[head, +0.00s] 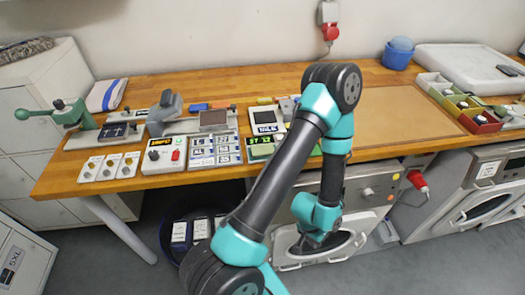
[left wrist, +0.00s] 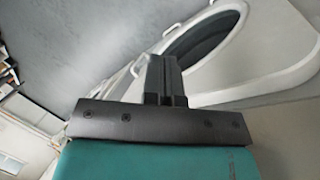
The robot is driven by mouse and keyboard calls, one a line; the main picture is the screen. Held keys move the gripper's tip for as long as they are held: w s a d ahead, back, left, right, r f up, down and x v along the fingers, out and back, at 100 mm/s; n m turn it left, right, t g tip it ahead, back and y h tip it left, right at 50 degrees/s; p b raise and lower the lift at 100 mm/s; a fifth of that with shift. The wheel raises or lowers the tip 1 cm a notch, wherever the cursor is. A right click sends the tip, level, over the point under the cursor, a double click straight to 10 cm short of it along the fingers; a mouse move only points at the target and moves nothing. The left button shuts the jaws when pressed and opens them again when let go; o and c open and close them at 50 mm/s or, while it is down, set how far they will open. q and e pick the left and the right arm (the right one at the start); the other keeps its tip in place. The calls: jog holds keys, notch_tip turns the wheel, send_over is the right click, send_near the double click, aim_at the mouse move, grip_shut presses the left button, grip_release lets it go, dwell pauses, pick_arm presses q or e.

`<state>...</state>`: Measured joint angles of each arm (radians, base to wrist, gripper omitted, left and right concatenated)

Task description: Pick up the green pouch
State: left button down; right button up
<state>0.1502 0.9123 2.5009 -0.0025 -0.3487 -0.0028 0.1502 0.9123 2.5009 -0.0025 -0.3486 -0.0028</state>
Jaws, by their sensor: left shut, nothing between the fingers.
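I cannot make out a green pouch in either view. My left gripper (head: 302,246) hangs below the front edge of the table, in front of a white machine door. In the left wrist view the fingers of my left gripper (left wrist: 165,78) are together with nothing between them. A white rim and dark round window of a machine door (left wrist: 205,45) lie beyond them. My left arm hides part of the table's middle. My right gripper is not in view.
The wooden table (head: 215,88) holds a green-handled press (head: 60,112), labelled panels and a blue tub (head: 398,53). Small red and green bins (head: 478,118) stand at the right. A dark bin (head: 195,228) is on the floor. A brown mat (head: 395,118) is clear.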

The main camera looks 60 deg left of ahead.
pick_arm(q)
jog(key=c, duration=1.8)
grip_release()
jog(key=o, duration=1.8)
